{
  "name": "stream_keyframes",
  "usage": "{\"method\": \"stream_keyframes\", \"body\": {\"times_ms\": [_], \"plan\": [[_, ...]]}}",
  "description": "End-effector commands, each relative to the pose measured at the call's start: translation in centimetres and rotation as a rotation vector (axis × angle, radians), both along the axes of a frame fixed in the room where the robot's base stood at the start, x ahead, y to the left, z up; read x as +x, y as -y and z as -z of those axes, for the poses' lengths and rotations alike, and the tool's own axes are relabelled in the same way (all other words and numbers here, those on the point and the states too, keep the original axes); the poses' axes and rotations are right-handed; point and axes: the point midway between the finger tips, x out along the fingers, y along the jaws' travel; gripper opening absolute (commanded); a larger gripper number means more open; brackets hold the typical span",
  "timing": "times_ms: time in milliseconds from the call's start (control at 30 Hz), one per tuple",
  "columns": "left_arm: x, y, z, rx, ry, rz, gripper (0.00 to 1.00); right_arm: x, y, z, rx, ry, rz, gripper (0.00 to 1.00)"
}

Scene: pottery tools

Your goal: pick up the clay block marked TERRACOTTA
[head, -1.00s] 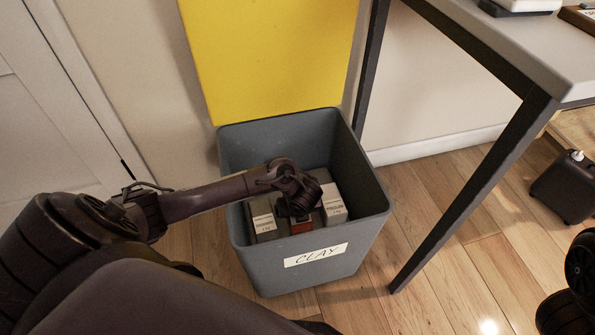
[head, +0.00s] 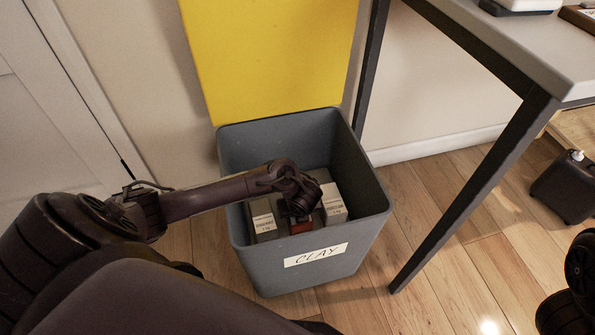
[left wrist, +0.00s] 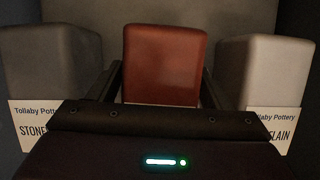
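The red-brown clay block (left wrist: 165,62) stands upright between the two fingers of my left gripper (left wrist: 162,82) in the left wrist view. The fingers lie close along its sides; I cannot tell whether they press on it. In the head view a small part of this block (head: 302,227) shows under the left gripper (head: 301,205), which reaches down into the grey bin. The block's label is hidden, so I cannot read TERRACOTTA on it. My right gripper is not in view.
Grey blocks stand on either side: one labelled STONE… (left wrist: 50,75) and one labelled …LAIN (left wrist: 265,70). The grey bin marked CLAY (head: 368,222) has walls all around and a raised yellow panel (head: 270,60) behind. A table leg (head: 470,195) stands to the right.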

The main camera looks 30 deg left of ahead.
Motion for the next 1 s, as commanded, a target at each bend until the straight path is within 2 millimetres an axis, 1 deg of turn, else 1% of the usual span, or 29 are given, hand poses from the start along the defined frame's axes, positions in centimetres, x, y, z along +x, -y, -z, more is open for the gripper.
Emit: {"method": "stream_keyframes", "body": {"times_ms": [33, 67, 500, 533, 833, 967, 1000], "plan": [[0.0, 0.0, 0.0, 0.0, 0.0, 0.0, 0.65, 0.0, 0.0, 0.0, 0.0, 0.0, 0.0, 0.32], [0.0, 0.0, 0.0, 0.0, 0.0, 0.0, 0.61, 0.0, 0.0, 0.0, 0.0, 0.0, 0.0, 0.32], [0.0, 0.0, 0.0, 0.0, 0.0, 0.0, 0.03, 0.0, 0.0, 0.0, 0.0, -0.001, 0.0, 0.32], [0.2, 0.0, -0.2, 0.0, 0.005, -0.002, 0.02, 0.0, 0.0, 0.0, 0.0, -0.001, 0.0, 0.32], [0.2, 0.0, -0.5, -0.001, 0.006, -0.001, 0.02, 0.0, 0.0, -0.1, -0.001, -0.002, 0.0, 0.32], [0.2, 0.0, -1.3, -0.001, 0.006, -0.001, 0.02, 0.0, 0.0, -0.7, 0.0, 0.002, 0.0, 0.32], [0.2, 0.0, -1.6, -0.001, 0.006, -0.001, 0.02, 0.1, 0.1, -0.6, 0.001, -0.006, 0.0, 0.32]]}}
